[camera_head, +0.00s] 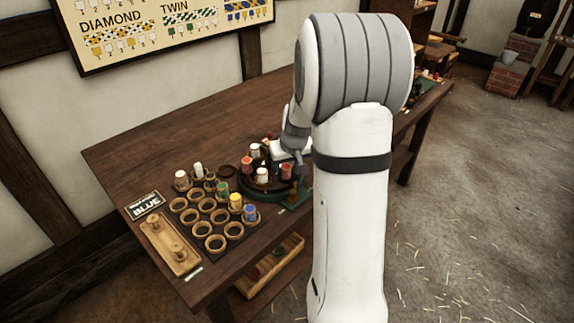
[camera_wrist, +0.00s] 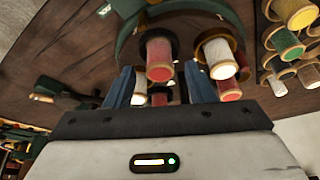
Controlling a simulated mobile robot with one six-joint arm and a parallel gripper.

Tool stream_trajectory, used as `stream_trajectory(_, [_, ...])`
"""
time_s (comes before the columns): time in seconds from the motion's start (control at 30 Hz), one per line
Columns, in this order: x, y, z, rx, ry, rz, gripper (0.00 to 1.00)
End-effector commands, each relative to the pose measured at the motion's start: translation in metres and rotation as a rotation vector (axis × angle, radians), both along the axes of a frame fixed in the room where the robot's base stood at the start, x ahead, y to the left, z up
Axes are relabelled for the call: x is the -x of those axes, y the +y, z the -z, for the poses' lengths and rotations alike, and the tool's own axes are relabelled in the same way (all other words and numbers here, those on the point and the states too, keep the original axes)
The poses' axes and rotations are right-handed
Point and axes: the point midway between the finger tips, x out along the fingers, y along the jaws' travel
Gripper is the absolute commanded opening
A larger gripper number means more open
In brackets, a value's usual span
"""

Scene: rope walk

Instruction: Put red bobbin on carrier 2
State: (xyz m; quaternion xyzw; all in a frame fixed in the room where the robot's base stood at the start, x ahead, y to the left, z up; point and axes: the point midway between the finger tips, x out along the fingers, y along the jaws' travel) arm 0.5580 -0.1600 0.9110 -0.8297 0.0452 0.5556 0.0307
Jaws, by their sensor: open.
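My gripper (camera_wrist: 157,80) is open, its two blue-grey fingers showing in the wrist view. A red bobbin (camera_wrist: 159,53) in a dark cup appears between and beyond the fingertips; I cannot tell whether the fingers surround it. A white bobbin (camera_wrist: 219,58) stands in a cup to its right, with another red bobbin (camera_wrist: 229,89) close by. In the head view, the round green-rimmed machine (camera_head: 245,194) carries red bobbins (camera_head: 286,171) and white bobbins (camera_head: 263,175). My gripper (camera_head: 294,165) is at its right side, partly hidden by my arm. No carrier numbers are readable.
A rack of wooden ring holders (camera_head: 215,243) stands left of the machine, mostly empty, with white, green, yellow and blue bobbins in it. A wooden tray with pegs (camera_head: 166,250) and a "BLUE" card (camera_head: 144,204) lie left. The table (camera_head: 140,150) is clear behind.

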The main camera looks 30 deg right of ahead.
Motion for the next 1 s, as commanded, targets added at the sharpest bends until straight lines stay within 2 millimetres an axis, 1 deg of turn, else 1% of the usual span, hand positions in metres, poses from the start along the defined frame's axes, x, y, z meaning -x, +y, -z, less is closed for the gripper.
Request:
stream_trajectory(0.03, [0.003, 0.000, -0.010, 0.002, -0.006, 0.001, 0.49])
stream_trajectory(0.2, [0.017, 0.001, -0.045, 0.002, -0.007, 0.002, 0.49])
stream_trajectory(0.4, [0.033, 0.003, -0.081, 0.002, -0.005, 0.003, 0.49])
stream_trajectory(0.5, [0.038, 0.003, -0.093, 0.001, -0.003, 0.003, 0.49])
stream_trajectory(0.6, [0.042, 0.004, -0.100, 0.000, -0.002, 0.002, 0.49])
stream_trajectory(0.67, [0.046, 0.009, -0.104, 0.000, 0.001, -0.002, 0.49])
stream_trajectory(0.77, [0.063, 0.032, -0.110, -0.007, 0.015, -0.019, 0.49])
stream_trajectory(0.83, [0.086, 0.058, -0.113, -0.013, 0.036, -0.039, 0.49])
stream_trajectory(0.87, [0.098, 0.070, -0.114, -0.015, 0.046, -0.046, 0.49])
stream_trajectory(0.9, [0.116, 0.086, -0.115, -0.019, 0.060, -0.058, 0.49])
stream_trajectory(0.97, [0.143, 0.107, -0.115, -0.020, 0.084, -0.075, 0.49])
stream_trajectory(1.0, [0.161, 0.119, -0.113, -0.021, 0.100, -0.083, 0.49])
